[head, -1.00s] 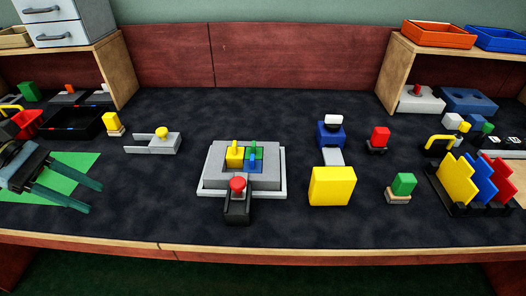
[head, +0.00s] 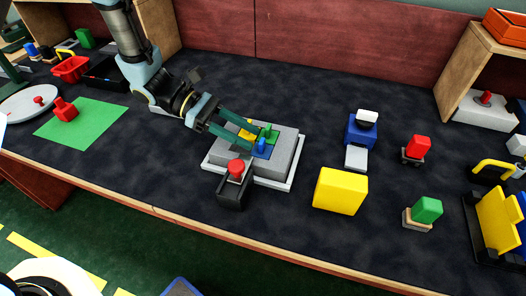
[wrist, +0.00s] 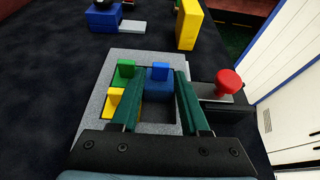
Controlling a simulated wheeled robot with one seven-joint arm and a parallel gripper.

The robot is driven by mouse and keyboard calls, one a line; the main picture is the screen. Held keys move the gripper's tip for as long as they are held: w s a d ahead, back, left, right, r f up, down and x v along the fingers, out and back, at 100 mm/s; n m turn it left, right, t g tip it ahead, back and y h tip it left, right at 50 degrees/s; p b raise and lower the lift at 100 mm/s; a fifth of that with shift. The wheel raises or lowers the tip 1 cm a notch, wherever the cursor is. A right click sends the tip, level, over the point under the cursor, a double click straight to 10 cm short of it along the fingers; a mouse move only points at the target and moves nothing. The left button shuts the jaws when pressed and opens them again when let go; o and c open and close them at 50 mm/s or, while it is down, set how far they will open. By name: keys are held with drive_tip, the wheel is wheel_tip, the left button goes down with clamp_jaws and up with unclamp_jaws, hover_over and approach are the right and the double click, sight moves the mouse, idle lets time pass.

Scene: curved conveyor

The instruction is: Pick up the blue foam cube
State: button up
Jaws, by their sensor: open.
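The blue cube with a small upright knob (head: 261,147) sits in the grey block (head: 285,150), beside the green piece (head: 269,132) and the yellow piece (head: 247,131). My gripper (head: 256,137) is open and reaches over the block from the left. In the wrist view, the blue cube (wrist: 160,86) lies between the open fingers near their tips, closer to the right finger. The green piece (wrist: 125,71) and yellow piece (wrist: 115,98) are left of the left finger. An empty dark square recess (wrist: 158,114) lies nearer the palm. I cannot tell whether the fingers touch the cube.
A red button (head: 236,168) on a black box stands against the block's front. A large yellow block (head: 340,191) and a blue block with a white top (head: 360,130) stand to the right. A green mat (head: 90,122) with a red piece is at the left.

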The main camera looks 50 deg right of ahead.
sight(260, 142)
drive_tip(key=shift+p+x, duration=0.6)
drive_tip(key=shift+x, duration=1.65)
clamp_jaws()
